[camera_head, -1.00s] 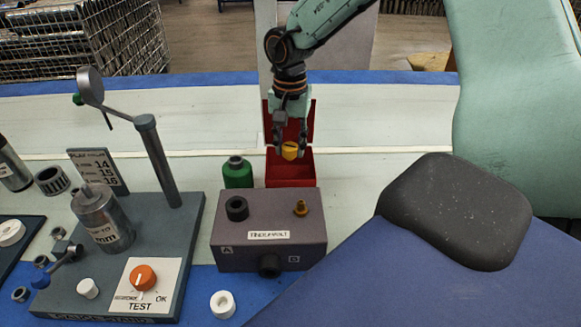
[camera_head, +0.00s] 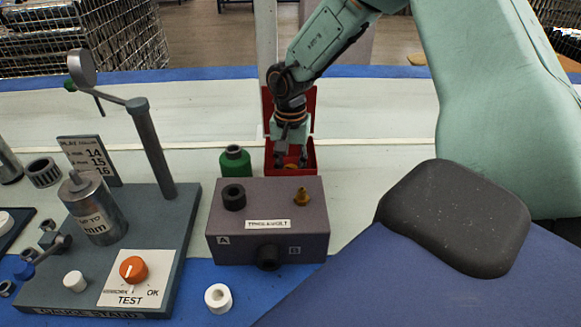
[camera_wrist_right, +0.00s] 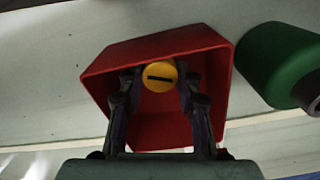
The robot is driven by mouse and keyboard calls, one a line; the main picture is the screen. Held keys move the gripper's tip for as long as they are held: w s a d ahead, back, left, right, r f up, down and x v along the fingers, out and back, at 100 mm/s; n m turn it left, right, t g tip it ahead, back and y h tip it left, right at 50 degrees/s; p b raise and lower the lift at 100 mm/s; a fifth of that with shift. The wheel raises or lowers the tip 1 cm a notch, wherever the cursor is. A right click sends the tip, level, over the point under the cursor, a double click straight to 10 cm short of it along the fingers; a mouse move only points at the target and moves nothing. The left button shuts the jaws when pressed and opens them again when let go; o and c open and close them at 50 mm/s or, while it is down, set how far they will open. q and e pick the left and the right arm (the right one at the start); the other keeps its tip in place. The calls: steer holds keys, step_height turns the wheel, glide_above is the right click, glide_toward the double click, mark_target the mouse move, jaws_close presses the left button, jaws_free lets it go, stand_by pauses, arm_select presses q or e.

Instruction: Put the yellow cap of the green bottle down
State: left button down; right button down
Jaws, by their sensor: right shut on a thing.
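My right gripper (camera_head: 291,160) points down into the red box (camera_head: 311,156) and is shut on the yellow cap (camera_wrist_right: 159,76). In the right wrist view the cap, with a dark slot across its top, sits between the two fingertips, inside the box's walls. In the head view only a little of the cap (camera_head: 290,167) shows. Whether it touches the box floor I cannot tell. The green bottle (camera_head: 235,163) stands uncapped, with a dark top, just left of the box. My left gripper is not in view.
A grey box labelled A and B (camera_head: 225,222) stands in front of the red box. A test stand (camera_head: 186,215) with a post and orange knob is at left. A white ring (camera_head: 219,299) lies in front. The red box's raised lid (camera_head: 309,105) stands behind the gripper.

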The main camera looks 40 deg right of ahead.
steer(key=shift+f, duration=0.2)
steer(key=c, duration=0.9)
jaws_free()
steer(key=shift+c, duration=0.2)
steer(key=shift+r, duration=0.1)
step_height(320, 180, up, 12)
steer(key=p, duration=0.4)
steer(key=shift+r+p, duration=0.15)
steer(key=shift+p, duration=0.2)
